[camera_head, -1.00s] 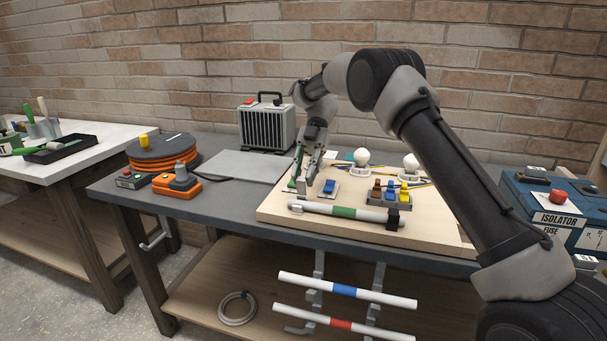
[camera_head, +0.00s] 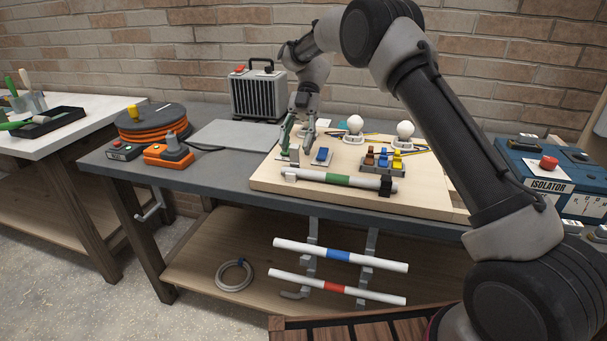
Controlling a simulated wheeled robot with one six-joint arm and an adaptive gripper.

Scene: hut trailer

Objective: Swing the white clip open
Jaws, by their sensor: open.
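The white clip (camera_head: 290,175) is small and sits at the left end of a white tube with a green band (camera_head: 337,180), which lies along the front of the pale wooden board (camera_head: 270,180). A black clip (camera_head: 386,186) is around the tube's right end. My gripper (camera_head: 297,149) is open and points down just behind the tube's left end. A small grey upright piece (camera_head: 294,156) shows by its fingertips; I cannot tell whether they touch it. The white clip looks apart from the fingers. Its exact angle is too small to tell.
On the board are a blue switch (camera_head: 322,156), two white bulbs (camera_head: 355,124) and a coloured terminal block (camera_head: 382,160). A grey heater (camera_head: 258,95), an orange cable reel (camera_head: 153,125) and a blue isolator box (camera_head: 550,180) stand around. Two banded tubes (camera_head: 340,254) hang below.

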